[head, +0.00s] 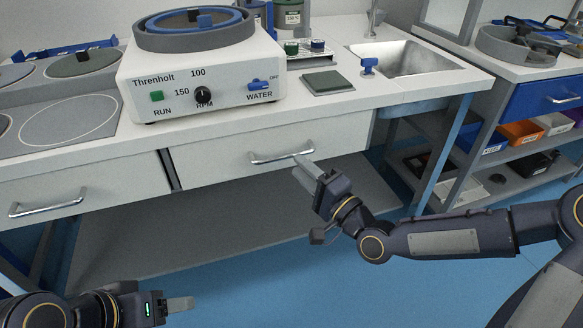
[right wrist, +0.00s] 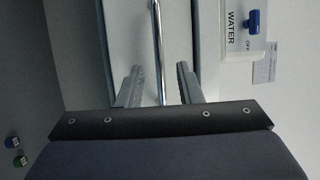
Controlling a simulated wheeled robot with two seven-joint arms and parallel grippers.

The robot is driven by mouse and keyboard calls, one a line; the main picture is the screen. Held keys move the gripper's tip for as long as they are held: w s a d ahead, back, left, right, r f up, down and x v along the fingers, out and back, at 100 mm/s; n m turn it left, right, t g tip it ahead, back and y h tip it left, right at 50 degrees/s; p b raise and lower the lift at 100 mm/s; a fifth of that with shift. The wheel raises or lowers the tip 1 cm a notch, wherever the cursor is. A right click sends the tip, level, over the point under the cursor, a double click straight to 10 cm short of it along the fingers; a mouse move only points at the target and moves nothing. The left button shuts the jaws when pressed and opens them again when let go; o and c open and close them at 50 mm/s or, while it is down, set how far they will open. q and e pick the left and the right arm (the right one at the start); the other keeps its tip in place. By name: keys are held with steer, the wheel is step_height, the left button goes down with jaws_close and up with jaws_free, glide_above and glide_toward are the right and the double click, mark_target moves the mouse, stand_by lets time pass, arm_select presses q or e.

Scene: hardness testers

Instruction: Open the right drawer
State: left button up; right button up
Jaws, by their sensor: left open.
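The right drawer (head: 220,160) is a pale front under the worktop, and it looks closed. Its silver bar handle (head: 282,157) also shows in the right wrist view (right wrist: 157,45). My right gripper (head: 303,168) is at the right end of this handle. In the right wrist view my right gripper (right wrist: 158,80) is open, with the bar running between its two fingers and space on both sides. How deep the bar sits between them is hard to tell. My left gripper (head: 182,304) is low at the bottom left, away from the drawers.
The left drawer (head: 115,185) with its own handle (head: 45,204) is beside it. A grinder marked Threnholt (head: 200,85) stands on the worktop above. A sink (head: 410,66) is to the right. A grey lower shelf (head: 170,225) lies below, with open blue floor in front.

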steer(key=shift+b+x, duration=0.35)
steer(key=shift+x, duration=1.6)
jaws_close()
